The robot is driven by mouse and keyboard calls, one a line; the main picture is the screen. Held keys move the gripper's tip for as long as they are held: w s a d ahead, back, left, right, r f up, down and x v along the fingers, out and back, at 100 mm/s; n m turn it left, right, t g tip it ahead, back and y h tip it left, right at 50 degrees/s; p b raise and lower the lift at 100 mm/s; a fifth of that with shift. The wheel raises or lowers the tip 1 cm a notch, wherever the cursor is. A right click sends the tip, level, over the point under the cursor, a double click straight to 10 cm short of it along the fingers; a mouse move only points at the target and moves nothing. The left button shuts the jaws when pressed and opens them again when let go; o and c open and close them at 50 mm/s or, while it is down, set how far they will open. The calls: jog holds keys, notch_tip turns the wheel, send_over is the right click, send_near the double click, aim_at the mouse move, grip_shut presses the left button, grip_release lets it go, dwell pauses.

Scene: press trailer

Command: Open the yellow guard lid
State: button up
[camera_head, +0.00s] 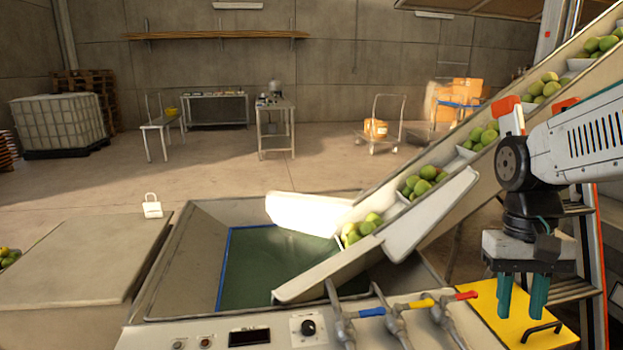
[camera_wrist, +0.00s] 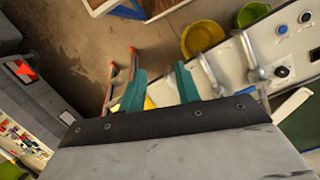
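The yellow guard lid (camera_head: 517,326) lies flat at the bottom right of the head view, with a black bar handle (camera_head: 541,332) near its front right edge. In the wrist view only a small strip of yellow (camera_wrist: 149,104) shows between my fingers, probably the lid; the handle cannot be made out there. My gripper (camera_head: 521,304) points down over the lid, its two teal fingers apart with nothing between them. The fingers show in the wrist view (camera_wrist: 157,76), also apart. In the head view the handle appears just beyond the fingertips; the exact gap cannot be told.
Valves with blue, yellow and red levers (camera_head: 397,309) stand left of the lid on the control panel (camera_head: 220,336). An inclined conveyor (camera_head: 440,215) with green fruit rises behind. A ladder (camera_head: 592,255) with orange rails stands right of my gripper. Yellow (camera_wrist: 203,37) and green buckets show in the wrist view.

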jog(key=s+a+n+t, duration=0.2)
jog(key=s+a, duration=0.3)
jog(key=s, duration=0.4)
jog(key=shift+s+r+t, duration=0.35)
jog(key=shift+t, duration=0.25)
jog(key=shift+s+a+r+t, duration=0.1)
jog(key=shift+s+r+t, duration=0.1)
jog(key=shift+r+t, duration=0.1)
jog(key=shift+c, duration=0.2)
jog(key=shift+a+r+n, duration=0.1)
jog(key=shift+r+n, duration=0.1)
jog(key=shift+n, duration=0.1)
grip_shut()
jog(key=m+t+y, duration=0.3)
jog(key=m+t, duration=1)
jog(key=m, duration=2.1)
send_near(558, 341)
jog(key=s+a+r, duration=0.2)
jog(key=a+r, duration=0.1)
jog(key=a, duration=0.1)
jog(key=shift+h, duration=0.3)
jog(key=x, duration=1)
jog(key=shift+d+f, duration=0.1)
jog(key=shift+d, duration=0.3)
